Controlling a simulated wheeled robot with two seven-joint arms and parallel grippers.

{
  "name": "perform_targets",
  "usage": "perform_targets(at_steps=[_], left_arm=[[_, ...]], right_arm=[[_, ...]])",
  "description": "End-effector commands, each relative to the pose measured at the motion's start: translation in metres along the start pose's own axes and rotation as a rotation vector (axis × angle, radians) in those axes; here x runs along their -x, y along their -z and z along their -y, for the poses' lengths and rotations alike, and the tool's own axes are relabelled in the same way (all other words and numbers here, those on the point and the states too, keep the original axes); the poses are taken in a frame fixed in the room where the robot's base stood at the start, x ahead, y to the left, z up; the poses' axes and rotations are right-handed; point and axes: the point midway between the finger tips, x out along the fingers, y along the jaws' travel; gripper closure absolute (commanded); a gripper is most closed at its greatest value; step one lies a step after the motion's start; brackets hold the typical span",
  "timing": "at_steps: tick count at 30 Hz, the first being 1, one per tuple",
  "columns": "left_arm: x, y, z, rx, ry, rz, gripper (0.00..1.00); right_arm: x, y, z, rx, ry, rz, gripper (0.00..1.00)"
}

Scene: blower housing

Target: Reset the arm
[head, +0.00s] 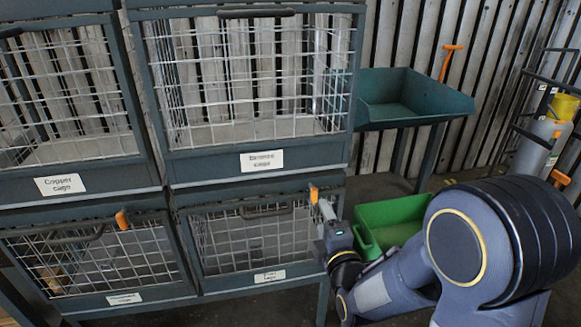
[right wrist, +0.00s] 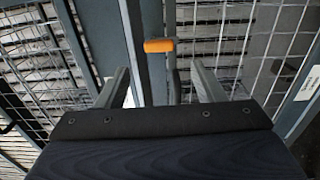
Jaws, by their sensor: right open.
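My right arm comes in from the right of the head view, and its gripper (head: 325,212) is at the right edge of the lower right cage (head: 240,268). In the right wrist view the two fingers of the gripper (right wrist: 160,90) stand apart, open, with nothing held between them. An orange latch handle (head: 313,193) is just beyond the fingertips; the orange handle (right wrist: 160,45) shows between and ahead of the fingers in the wrist view. I cannot tell whether a finger touches it. My left gripper is not in view.
Upper cages (head: 250,85) and a lower left cage (head: 100,262) with another orange handle (head: 122,219) fill the left. A green bin (head: 392,222) lies behind my right arm. A teal tray stand (head: 412,100) and a cart (head: 535,135) with cylinders stand at the back right.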

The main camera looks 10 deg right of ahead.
Motion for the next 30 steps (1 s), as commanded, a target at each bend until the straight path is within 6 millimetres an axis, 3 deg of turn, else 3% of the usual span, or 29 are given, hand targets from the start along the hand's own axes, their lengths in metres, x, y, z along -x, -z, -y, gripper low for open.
perform_targets(at_steps=[4,8,12,18,30], left_arm=[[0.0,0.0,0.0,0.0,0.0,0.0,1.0],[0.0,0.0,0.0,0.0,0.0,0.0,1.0],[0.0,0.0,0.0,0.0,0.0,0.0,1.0],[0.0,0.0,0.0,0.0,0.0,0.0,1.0],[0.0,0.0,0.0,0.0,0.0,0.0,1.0]], right_arm=[[0.004,-0.01,0.006,-0.146,0.073,0.015,0.38],[0.021,-0.025,0.018,-0.501,0.246,0.047,0.38],[0.06,-0.03,0.022,-0.949,0.47,0.104,0.38],[0.136,-0.027,0.017,-1.414,0.744,0.258,0.38],[0.257,-0.021,0.019,-1.774,0.974,0.696,0.38]])
